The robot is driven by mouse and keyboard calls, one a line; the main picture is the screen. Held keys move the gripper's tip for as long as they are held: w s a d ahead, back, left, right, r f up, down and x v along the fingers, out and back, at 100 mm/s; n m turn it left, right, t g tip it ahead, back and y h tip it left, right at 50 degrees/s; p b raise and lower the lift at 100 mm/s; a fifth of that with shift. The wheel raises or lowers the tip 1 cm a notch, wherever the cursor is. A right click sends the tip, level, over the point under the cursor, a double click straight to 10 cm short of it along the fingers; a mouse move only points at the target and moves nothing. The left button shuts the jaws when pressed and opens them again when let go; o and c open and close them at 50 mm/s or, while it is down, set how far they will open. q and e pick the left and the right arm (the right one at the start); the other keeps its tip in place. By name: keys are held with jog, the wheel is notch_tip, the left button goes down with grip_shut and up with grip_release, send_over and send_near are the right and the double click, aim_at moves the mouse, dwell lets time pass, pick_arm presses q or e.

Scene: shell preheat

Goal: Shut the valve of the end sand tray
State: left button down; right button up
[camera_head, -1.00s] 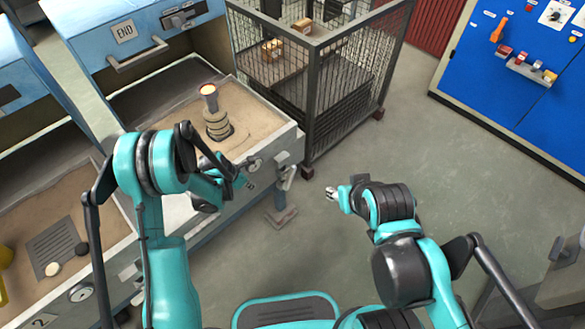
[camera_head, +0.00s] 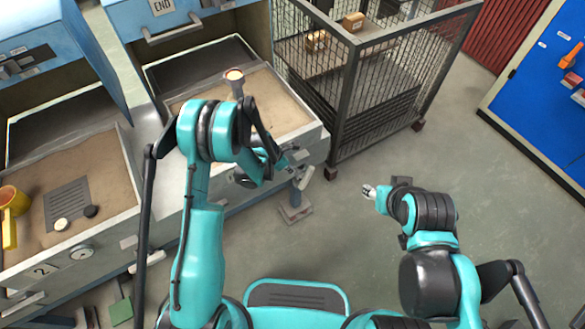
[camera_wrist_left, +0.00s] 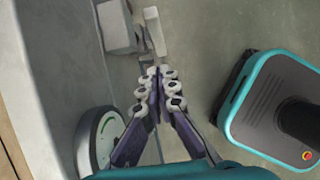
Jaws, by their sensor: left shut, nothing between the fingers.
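The end sand tray (camera_head: 312,128) stands below the blue hood marked END and holds pale sand. Its valve shows as a grey lever (camera_head: 304,178) on a fitting at the tray's front right corner. In the left wrist view a pale lever (camera_wrist_left: 155,30) sticks out beside a grey block, just beyond my fingertips. My left gripper (camera_wrist_left: 161,72) is shut and empty, close to the lever; I cannot tell whether they touch. In the head view my left wrist partly hides the tray's front. My right gripper (camera_head: 369,191) hangs over open floor, too small to read.
A round gauge (camera_wrist_left: 102,137) sits on the tray front beside my left fingers. A burner-like cylinder (camera_head: 235,82) stands in the sand. A wire cage cart (camera_head: 338,100) is close right of the tray. Another sand tray (camera_head: 125,190) lies left.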

aim_at(306, 175)
pick_arm(q)
jog(key=b+x, duration=0.1)
jog(key=x, duration=0.2)
jog(key=d+b+x, duration=0.1)
jog(key=x, duration=0.2)
jog(key=w+b+x, duration=0.1)
jog(key=x, duration=0.2)
jog(key=shift+w+d+r, duration=0.1)
jog(key=shift+d+r, duration=0.1)
jog(key=shift+d, duration=0.1)
jog(key=shift+w+d+b, duration=0.3)
jog(key=shift+d+b, duration=0.1)
pick_arm(e)
notch_tip(306, 175, down, 4)
jog(key=shift+f, duration=0.25)
jog(key=shift+d, duration=0.1)
